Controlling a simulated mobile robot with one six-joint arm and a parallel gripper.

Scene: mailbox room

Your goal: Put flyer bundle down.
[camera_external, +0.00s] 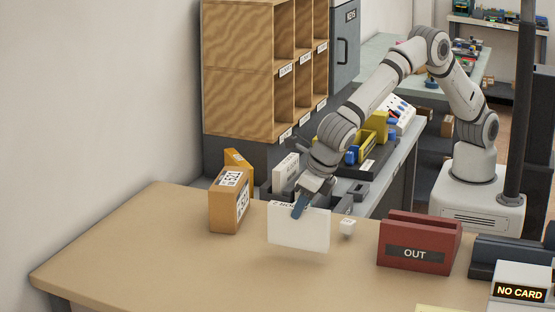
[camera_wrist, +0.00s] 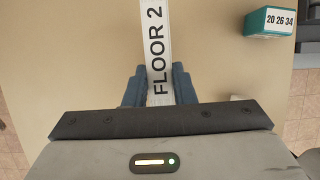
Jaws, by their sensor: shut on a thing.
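The flyer bundle (camera_external: 298,232) is a thin white upright slab in the external view, with a label along its top edge. In the wrist view its top strip (camera_wrist: 158,30) reads FLOOR 2 and runs between my fingers. My gripper (camera_external: 300,205) is shut on its top edge, over the tan counter (camera_external: 170,265). A shadow lies just under the slab's bottom edge; it seems slightly above the counter, but contact is hard to tell. The blue fingers also show in the wrist view (camera_wrist: 159,88), one on each side of the strip.
A tan labelled parcel (camera_external: 230,200) stands left of the slab. A small white-topped block (camera_external: 347,227) is close on its right. A red OUT holder (camera_external: 418,241) stands further right, near a NO CARD display (camera_external: 521,292). A teal box (camera_wrist: 268,21) shows in the wrist view. The counter's front left is clear.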

